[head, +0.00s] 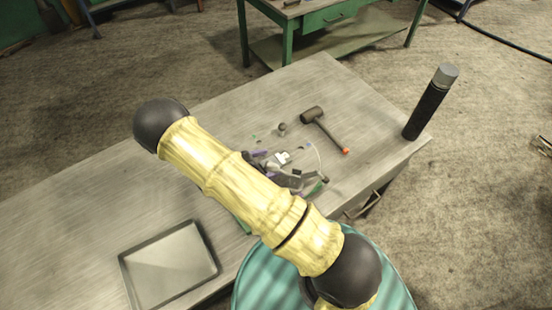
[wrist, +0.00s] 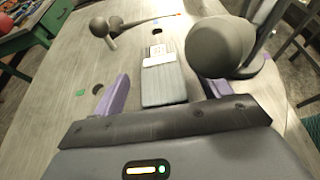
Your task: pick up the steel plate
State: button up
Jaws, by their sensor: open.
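The steel plate looks to be the flat grey slab (wrist: 164,92) in the wrist view, lying on the table with a white piece (wrist: 158,58) at its far end. My gripper (wrist: 165,80) is open, with one purple finger on each side of the slab. Gaps show between the slab and both fingers. In the head view my gripper (head: 281,168) is partly hidden behind my arm, and I cannot clearly make out the slab there.
A mallet (head: 314,118) and a small dark knob (head: 282,127) lie beyond my gripper. A dark bottle-like cylinder (head: 428,103) stands at the table's right corner. A shallow tray (head: 124,275) sits lower left. The table (head: 90,205) is clear at far left.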

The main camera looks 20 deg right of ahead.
jog(key=shift+x, duration=1.2)
jog(key=c, duration=1.5)
jog(key=shift+a+r, duration=0.15)
jog(key=shift+s+a+r+b, duration=0.1)
jog(key=shift+a+r+b, duration=0.2)
jog(key=shift+a+r, duration=0.15)
jog(key=b+v, duration=0.1)
jog(key=v, duration=0.3)
jog(key=r+b+v, duration=0.1)
jog(key=b+v, duration=0.1)
jog(key=v, duration=0.3)
jog(key=b+v, duration=0.1)
jog(key=v, duration=0.3)
jog(key=shift+s+r, duration=0.1)
jog(key=shift+r, duration=0.2)
jog(key=shift+s+a+r, duration=0.15)
jog(key=shift+a+r, duration=0.15)
jog(key=shift+a, duration=0.05)
